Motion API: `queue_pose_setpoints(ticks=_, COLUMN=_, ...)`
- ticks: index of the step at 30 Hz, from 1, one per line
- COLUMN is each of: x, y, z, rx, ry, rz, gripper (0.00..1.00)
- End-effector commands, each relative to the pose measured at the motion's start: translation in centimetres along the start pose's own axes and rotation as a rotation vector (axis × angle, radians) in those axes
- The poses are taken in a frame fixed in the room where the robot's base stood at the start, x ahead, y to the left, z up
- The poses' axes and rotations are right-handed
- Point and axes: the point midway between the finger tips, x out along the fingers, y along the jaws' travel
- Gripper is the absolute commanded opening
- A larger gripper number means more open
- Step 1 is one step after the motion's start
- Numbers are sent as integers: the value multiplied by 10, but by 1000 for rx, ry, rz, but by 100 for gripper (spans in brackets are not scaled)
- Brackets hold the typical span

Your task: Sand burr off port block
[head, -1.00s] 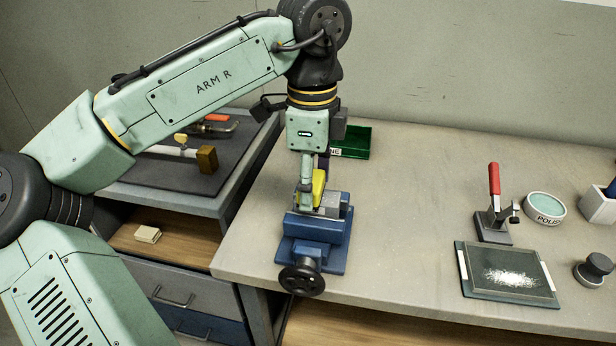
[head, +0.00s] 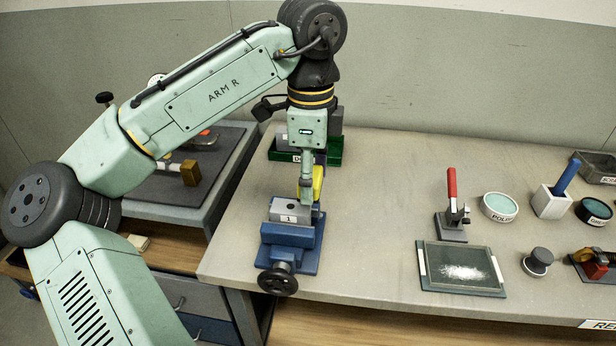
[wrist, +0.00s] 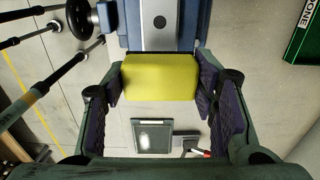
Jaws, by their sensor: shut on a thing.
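My gripper (head: 312,188) is shut on a yellow sanding block (head: 318,181), at the right rear of the port block. In the wrist view the yellow block (wrist: 160,77) spans between my two fingers, close beside the port block (wrist: 160,32) with its hole. I cannot tell whether they touch. No burr can be made out.
A green tray (head: 278,152) stands behind the vise. To the right are a red-handled clamp (head: 451,205), a dark plate with white powder (head: 460,267), a polish dish (head: 499,206) and a dark knob (head: 538,262). The bench between vise and clamp is clear.

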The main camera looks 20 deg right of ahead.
Motion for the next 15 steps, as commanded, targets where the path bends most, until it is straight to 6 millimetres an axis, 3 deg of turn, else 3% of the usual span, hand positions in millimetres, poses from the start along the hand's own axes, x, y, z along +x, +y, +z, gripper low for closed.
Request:
queue_pose_setpoints(ticks=4, x=-18, y=-3, z=-1, rx=-2, ry=0, rz=0, gripper=27)
queue_pose_setpoints(ticks=15, x=-36, y=-4, z=-6, rx=-4, ry=-2, rz=-1, gripper=27)
